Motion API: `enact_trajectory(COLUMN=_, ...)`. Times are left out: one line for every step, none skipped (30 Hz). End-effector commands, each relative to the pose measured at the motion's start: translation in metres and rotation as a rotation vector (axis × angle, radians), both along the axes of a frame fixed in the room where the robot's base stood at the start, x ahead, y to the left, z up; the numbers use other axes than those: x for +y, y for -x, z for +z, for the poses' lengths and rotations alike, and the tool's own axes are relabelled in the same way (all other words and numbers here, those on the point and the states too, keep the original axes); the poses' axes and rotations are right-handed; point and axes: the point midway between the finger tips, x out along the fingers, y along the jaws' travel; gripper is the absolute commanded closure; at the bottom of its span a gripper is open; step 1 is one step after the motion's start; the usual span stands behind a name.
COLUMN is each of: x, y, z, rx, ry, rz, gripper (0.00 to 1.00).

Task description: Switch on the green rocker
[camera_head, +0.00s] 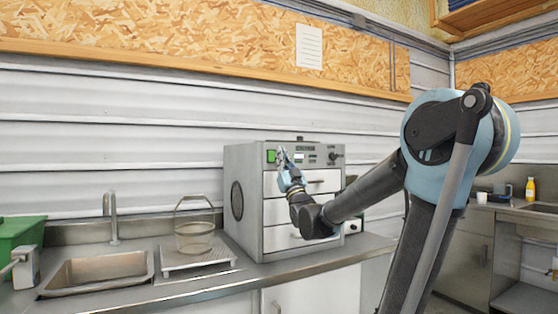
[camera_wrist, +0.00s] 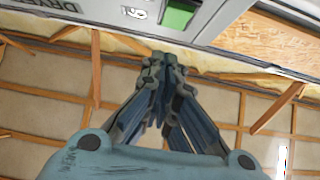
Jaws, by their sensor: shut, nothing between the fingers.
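The green rocker (camera_head: 271,156) sits at the upper left of the front panel of a grey cabinet-like machine (camera_head: 242,165). It also shows in the wrist view (camera_wrist: 179,15) at the top, on the grey panel. My gripper (camera_head: 281,152) is shut and empty in front of the panel, just right of the rocker in the head view. In the wrist view its closed fingertips (camera_wrist: 163,58) are just below the rocker, with a small gap in the picture. I cannot tell whether they touch the panel. The rocker's tilt is too small to tell.
The machine stands on a metal counter (camera_head: 205,287). Left of it are a wire basket (camera_head: 194,236) on a drainer tray (camera_head: 180,265), a sink (camera_head: 98,270) with a tap (camera_head: 112,215), and a green bin (camera_head: 22,232). Drawers (camera_head: 283,211) lie below the panel, behind my arm.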

Motion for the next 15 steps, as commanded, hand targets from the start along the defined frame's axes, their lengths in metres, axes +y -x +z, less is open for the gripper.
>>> enact_trajectory(x=-0.003, y=0.006, z=0.001, rx=0.000, ry=-0.001, rz=0.001, gripper=1.00)
enact_trajectory(x=-0.006, y=0.010, z=-0.005, rx=0.000, ry=-0.001, rz=0.001, gripper=1.00)
enact_trajectory(x=-0.009, y=0.016, z=-0.011, rx=0.000, ry=-0.001, rz=-0.001, gripper=1.00)
enact_trajectory(x=-0.012, y=0.020, z=-0.014, rx=0.000, ry=0.000, rz=-0.001, gripper=1.00)
enact_trajectory(x=-0.015, y=0.024, z=-0.018, rx=0.000, ry=0.000, rz=-0.003, gripper=1.00)
enact_trajectory(x=-0.018, y=0.030, z=-0.023, rx=0.000, ry=-0.001, rz=-0.003, gripper=1.00)
enact_trajectory(x=-0.020, y=0.034, z=-0.027, rx=0.000, ry=-0.001, rz=-0.003, gripper=1.00)
enact_trajectory(x=-0.022, y=0.038, z=-0.030, rx=0.000, ry=-0.001, rz=-0.002, gripper=1.00)
enact_trajectory(x=-0.025, y=0.043, z=-0.035, rx=0.000, ry=0.000, rz=-0.003, gripper=1.00)
enact_trajectory(x=-0.027, y=0.047, z=-0.038, rx=0.000, ry=0.000, rz=-0.004, gripper=1.00)
enact_trajectory(x=-0.029, y=0.050, z=-0.041, rx=0.000, ry=0.000, rz=-0.004, gripper=1.00)
enact_trajectory(x=-0.032, y=0.055, z=-0.045, rx=0.000, ry=0.000, rz=-0.005, gripper=1.00)
enact_trajectory(x=-0.033, y=0.058, z=-0.048, rx=0.000, ry=0.000, rz=-0.005, gripper=1.00)
enact_trajectory(x=-0.035, y=0.060, z=-0.050, rx=0.000, ry=0.000, rz=-0.005, gripper=1.00)
enact_trajectory(x=-0.036, y=0.063, z=-0.052, rx=-0.001, ry=-0.001, rz=-0.004, gripper=1.00)
